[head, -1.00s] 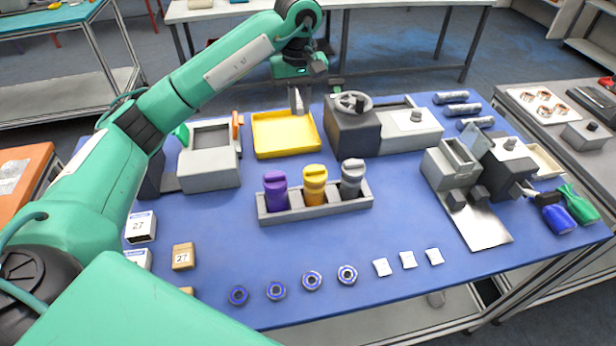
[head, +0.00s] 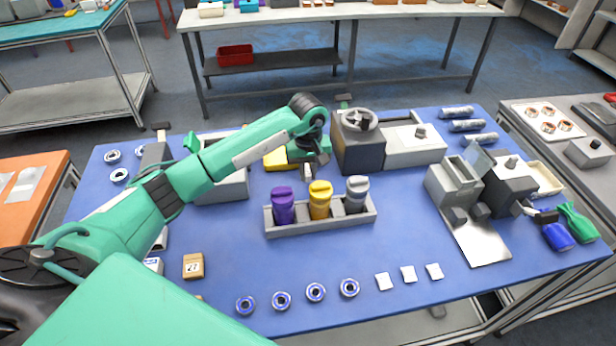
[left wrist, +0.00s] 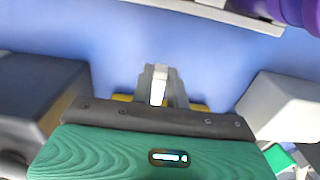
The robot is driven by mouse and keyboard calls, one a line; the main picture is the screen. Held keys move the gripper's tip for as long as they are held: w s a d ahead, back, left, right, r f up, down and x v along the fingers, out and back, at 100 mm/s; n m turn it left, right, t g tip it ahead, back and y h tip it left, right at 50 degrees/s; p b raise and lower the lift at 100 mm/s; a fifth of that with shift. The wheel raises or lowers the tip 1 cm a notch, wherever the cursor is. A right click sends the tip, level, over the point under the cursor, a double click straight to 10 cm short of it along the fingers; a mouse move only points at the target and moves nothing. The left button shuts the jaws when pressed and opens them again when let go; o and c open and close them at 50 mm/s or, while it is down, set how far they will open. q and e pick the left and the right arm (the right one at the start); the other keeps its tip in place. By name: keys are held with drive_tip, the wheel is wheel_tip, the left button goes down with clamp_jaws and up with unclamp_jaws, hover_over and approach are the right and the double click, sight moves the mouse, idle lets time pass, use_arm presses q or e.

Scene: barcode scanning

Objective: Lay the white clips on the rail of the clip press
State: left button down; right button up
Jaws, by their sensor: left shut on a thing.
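My left gripper (head: 308,172) is above the table, between the yellow tray (head: 274,160) and the holder with three canisters. In the left wrist view, its fingers (left wrist: 158,95) are shut on a small white piece (left wrist: 158,92), which looks like a white clip. Three flat white squares (head: 384,281) lie in a row near the table's front edge; I cannot tell whether they are clips. A dark block with a handwheel (head: 358,140) stands just right of the gripper, joined to a light grey body. I cannot tell which device is the clip press. My right gripper is not in view.
The grey holder (head: 373,213) with purple, yellow and grey canisters stands in front of the gripper. A grey lidded device (head: 452,183) with a metal plate (head: 480,240) is at the right. Several blue-rimmed rings (head: 315,292) lie at the front. The blue table between is clear.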

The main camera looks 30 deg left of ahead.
sight(308, 175)
use_arm(q)
drive_tip(key=shift+f+p, duration=0.35)
drive_tip(key=shift+f, duration=1.2)
drive_tip(key=shift+f, duration=0.1)
drive_tip(key=shift+f, duration=0.15)
drive_tip(key=c, duration=1.4)
unclamp_jaws()
